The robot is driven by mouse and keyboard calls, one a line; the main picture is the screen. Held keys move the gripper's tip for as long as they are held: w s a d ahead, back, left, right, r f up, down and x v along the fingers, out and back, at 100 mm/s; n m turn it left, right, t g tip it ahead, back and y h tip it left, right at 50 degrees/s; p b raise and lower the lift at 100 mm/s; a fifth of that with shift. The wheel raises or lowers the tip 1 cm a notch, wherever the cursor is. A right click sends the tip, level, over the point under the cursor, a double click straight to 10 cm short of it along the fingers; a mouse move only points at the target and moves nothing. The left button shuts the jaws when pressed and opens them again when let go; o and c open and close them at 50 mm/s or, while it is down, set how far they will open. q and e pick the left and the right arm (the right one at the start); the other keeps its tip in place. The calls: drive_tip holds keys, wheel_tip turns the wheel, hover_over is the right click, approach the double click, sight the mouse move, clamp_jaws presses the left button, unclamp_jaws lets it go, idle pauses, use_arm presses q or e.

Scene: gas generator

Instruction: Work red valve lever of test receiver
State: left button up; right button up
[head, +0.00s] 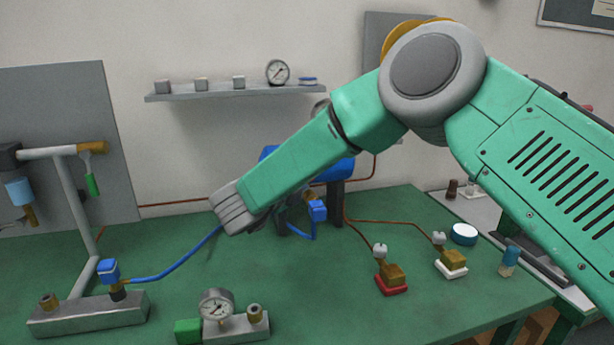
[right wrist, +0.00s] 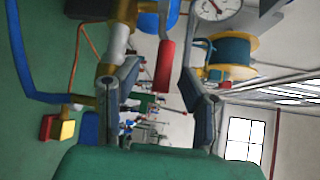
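My right arm reaches from the right in the head view to its gripper (head: 236,207), in front of the blue receiver tank (head: 338,170). The arm hides part of the tank, and the red lever cannot be made out there. In the right wrist view the red lever (right wrist: 165,68) shows between the two fingers of my right gripper (right wrist: 160,76). The fingers stand apart, with visible gaps beside the lever; I cannot tell whether either touches it. A brass valve body (right wrist: 127,12) and pale pipe lie close to the left finger. My left gripper is out of view.
A blue hose (head: 180,265) runs from the metal block (head: 88,315) toward the tank. A gauge block (head: 235,328) stands at the front. Red-based (head: 392,289) and white-based (head: 452,270) brass fittings stand at right. The bench (head: 320,290) is clear between them.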

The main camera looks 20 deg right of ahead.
drive_tip(key=v, duration=0.9)
drive_tip(key=shift+a, duration=0.45)
drive_tip(key=shift+d+r, duration=0.1)
